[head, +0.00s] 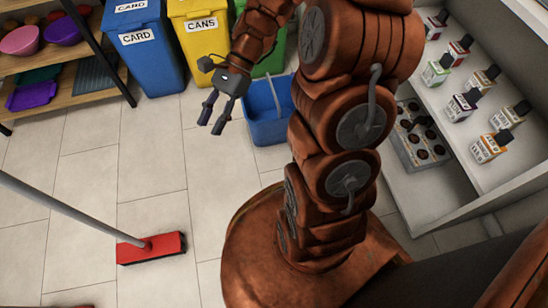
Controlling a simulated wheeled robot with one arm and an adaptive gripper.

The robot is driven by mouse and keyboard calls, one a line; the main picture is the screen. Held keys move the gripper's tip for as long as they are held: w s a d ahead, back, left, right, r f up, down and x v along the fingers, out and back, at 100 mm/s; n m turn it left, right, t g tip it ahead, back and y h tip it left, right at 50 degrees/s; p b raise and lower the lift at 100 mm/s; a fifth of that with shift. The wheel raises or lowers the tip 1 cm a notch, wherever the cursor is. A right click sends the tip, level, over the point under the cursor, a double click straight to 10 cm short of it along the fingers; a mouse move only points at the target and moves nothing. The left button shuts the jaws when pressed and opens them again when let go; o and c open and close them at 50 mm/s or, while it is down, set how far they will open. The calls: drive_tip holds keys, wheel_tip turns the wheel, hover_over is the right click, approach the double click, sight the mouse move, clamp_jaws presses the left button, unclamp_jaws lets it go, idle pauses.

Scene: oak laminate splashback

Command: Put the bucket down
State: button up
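A blue bucket (266,130) stands upright on the tiled floor, in front of the green bin. A pale strip that looks like its handle (274,92) rises across its opening. My arm hides part of its right side. My gripper (211,127) is to the left of the bucket in the picture, its two dark fingers pointing down and spread apart. Nothing shows between the fingers, and the gripper looks clear of the bucket.
Blue CARD (150,62), yellow CANS (203,60) and green (272,66) bins line the back. A wooden shelf (62,70) with bowls and trays is at left. A red broom (152,248) is on the floor. A white shelf (440,190) with boxes is at right.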

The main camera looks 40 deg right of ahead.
drive_tip(key=s+d+r+n+h, duration=0.1)
drive_tip(key=s+n+h, duration=0.4)
drive_tip(key=s+n, duration=0.2)
drive_tip(key=s+d+r+n+h, duration=0.2)
drive_tip(key=s+n+h, duration=0.3)
drive_tip(key=s+n, duration=0.3)
drive_tip(key=shift+s+d+r+n, duration=0.3)
drive_tip(key=shift+s, duration=1.4)
